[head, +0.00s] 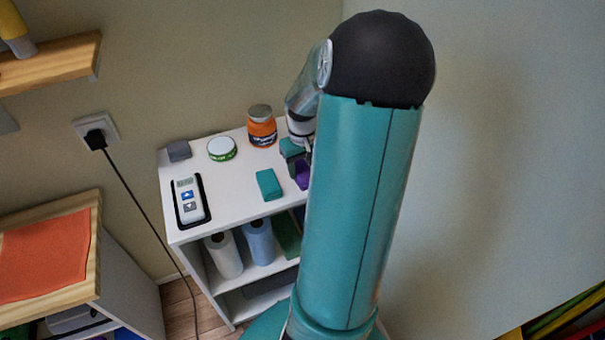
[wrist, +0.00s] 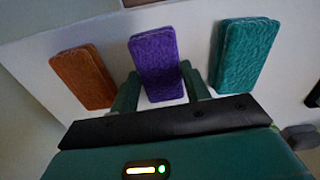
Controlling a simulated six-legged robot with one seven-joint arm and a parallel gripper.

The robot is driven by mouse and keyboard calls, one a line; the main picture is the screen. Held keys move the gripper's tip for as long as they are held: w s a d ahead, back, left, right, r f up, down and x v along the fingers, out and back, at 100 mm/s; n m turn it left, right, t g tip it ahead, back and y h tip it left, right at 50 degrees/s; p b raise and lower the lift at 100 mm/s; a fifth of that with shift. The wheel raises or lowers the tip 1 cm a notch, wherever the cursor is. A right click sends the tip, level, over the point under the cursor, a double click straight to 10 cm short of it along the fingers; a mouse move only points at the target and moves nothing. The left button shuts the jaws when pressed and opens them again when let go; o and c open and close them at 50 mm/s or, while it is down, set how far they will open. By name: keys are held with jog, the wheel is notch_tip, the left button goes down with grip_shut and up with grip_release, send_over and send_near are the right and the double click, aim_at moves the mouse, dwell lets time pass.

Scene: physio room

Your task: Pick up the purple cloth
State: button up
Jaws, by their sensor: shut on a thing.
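The purple cloth (wrist: 157,60) is a folded pad between the two fingers of my gripper (wrist: 159,72) in the wrist view. The fingers are shut on its two sides, near its close end. In the head view the purple cloth (head: 303,175) shows partly beside my arm, at the right part of the white shelf top, with my gripper (head: 300,163) at it. I cannot tell whether it touches the shelf top. My arm hides part of the gripper and the cloth there.
A teal cloth (wrist: 245,52) lies to the right and an orange cloth (wrist: 82,76) to the left in the wrist view. On the white shelf unit (head: 235,195) stand an orange jar (head: 261,130), a green-white tin (head: 221,148), a grey block (head: 178,150) and a handheld device (head: 189,198).

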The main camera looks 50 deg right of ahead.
aim_at(302, 171)
jog(key=shift+r, duration=0.1)
jog(key=shift+r, duration=0.5)
jog(key=r, duration=0.2)
jog(key=shift+a+r, duration=0.25)
jog(key=shift+r, duration=0.1)
jog(key=s+a+r, duration=0.3)
jog(key=a+r, duration=0.6)
jog(key=a, duration=0.4)
jog(key=shift+a, duration=0.15)
